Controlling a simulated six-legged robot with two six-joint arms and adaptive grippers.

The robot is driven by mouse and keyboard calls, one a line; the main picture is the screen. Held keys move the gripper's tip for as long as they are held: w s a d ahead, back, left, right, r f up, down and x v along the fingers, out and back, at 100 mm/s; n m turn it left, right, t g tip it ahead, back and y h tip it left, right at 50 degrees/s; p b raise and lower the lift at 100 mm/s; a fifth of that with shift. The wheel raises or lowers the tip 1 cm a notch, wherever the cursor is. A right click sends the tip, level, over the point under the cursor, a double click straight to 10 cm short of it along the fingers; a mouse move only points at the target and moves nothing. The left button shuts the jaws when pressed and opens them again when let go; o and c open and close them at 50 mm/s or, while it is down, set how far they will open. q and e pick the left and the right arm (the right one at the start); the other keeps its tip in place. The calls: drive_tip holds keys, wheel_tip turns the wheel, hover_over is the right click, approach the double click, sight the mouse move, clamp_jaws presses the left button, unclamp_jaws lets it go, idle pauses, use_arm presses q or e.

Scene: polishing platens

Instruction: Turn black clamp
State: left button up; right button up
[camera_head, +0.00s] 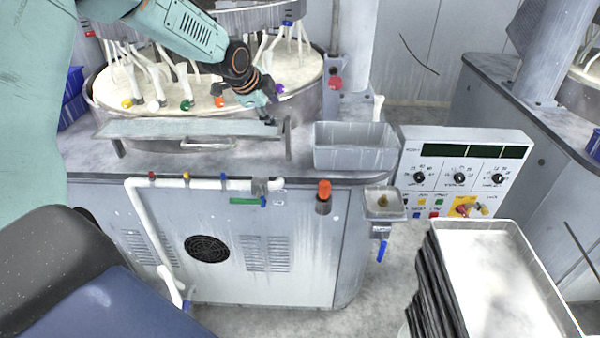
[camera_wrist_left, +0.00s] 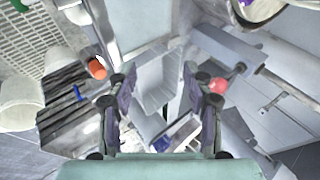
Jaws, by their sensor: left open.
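My left gripper (camera_head: 270,104) reaches down over the front right edge of the round polishing platen (camera_head: 205,112) in the head view. In the left wrist view the fingers of the left gripper (camera_wrist_left: 159,72) are spread apart with nothing held between them. Several clamps with coloured ends stand along the platen's rim, among them a green one (camera_head: 186,104), a red one (camera_head: 219,102) and a purple one (camera_head: 280,89). I cannot make out a black clamp; my gripper may hide it. The right gripper is not in view.
A grey bin (camera_head: 354,160) stands right of the platen, beside a control panel (camera_head: 465,172). A light shelf (camera_head: 185,129) runs before the platen. Stacked trays (camera_head: 500,285) stand at the lower right. A red knob (camera_head: 335,82) is on the column.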

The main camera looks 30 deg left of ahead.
use_arm(q)
drive_tip(key=s+d+f+n+b, duration=0.1)
drive_tip(key=s+d+f+n, duration=0.1)
drive_tip(key=d+f, duration=0.3)
drive_tip(key=s+d+f+n+h+b, duration=0.1)
drive_tip(key=s+d+f+n+b, duration=0.1)
drive_tip(key=d+f+n, duration=0.3)
wheel_tip(320, 180, down, 3)
drive_tip(key=shift+s+d+r+h, duration=0.2)
drive_tip(key=shift+s+d+h, duration=0.1)
drive_tip(key=shift+d, duration=0.2)
drive_tip(key=shift+w, duration=0.1)
drive_tip(key=shift+c, duration=0.6)
